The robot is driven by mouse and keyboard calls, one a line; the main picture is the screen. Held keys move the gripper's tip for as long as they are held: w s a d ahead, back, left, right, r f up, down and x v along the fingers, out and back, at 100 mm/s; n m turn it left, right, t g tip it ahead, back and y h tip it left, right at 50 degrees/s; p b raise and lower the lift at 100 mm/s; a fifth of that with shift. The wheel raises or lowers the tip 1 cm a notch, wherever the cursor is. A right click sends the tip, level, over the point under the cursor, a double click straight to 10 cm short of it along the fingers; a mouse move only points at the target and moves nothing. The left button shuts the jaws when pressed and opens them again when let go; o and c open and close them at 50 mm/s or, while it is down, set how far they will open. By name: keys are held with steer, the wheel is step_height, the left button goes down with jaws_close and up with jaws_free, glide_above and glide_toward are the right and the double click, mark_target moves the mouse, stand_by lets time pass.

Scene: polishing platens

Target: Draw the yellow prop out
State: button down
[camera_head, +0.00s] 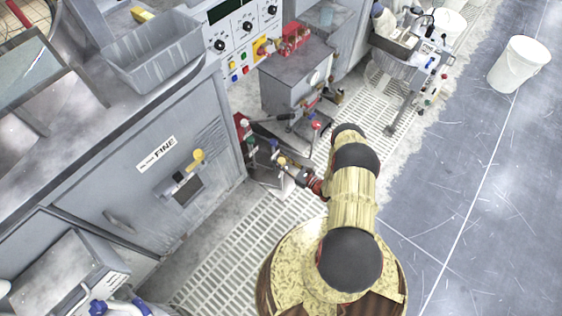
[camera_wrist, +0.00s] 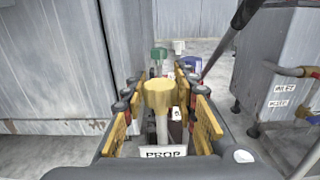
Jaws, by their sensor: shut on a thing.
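The yellow prop has a round yellow knob (camera_wrist: 159,94) on a pale stem, seen upright between my gripper's fingers in the wrist view. A plate lettered PROP (camera_wrist: 163,152) shows below it. My gripper (camera_wrist: 161,78) is shut on the yellow prop, with yellow pads on either side. In the head view my gripper (camera_head: 288,168) reaches left to a low spot beside the grey cabinet, and the yellow knob (camera_head: 282,160) shows at its tip. The lower end of the stem is hard to make out.
A green knob (camera_wrist: 158,54) and a blue one (camera_wrist: 189,63) stand just beyond the prop. A grey cabinet marked FINE (camera_head: 150,190) is left of my gripper. A dark bar slants close on the right in the wrist view. Open floor (camera_head: 470,170) lies right.

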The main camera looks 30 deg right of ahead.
steer(key=w+d, duration=0.2)
steer(key=d, duration=0.3)
steer(key=shift+d, duration=0.35)
steer(key=shift+w, duration=0.1)
steer(key=c, duration=1.5)
jaws_free()
steer(key=shift+d, duration=0.1)
steer(key=shift+o, duration=0.6)
steer(key=v, duration=1.2)
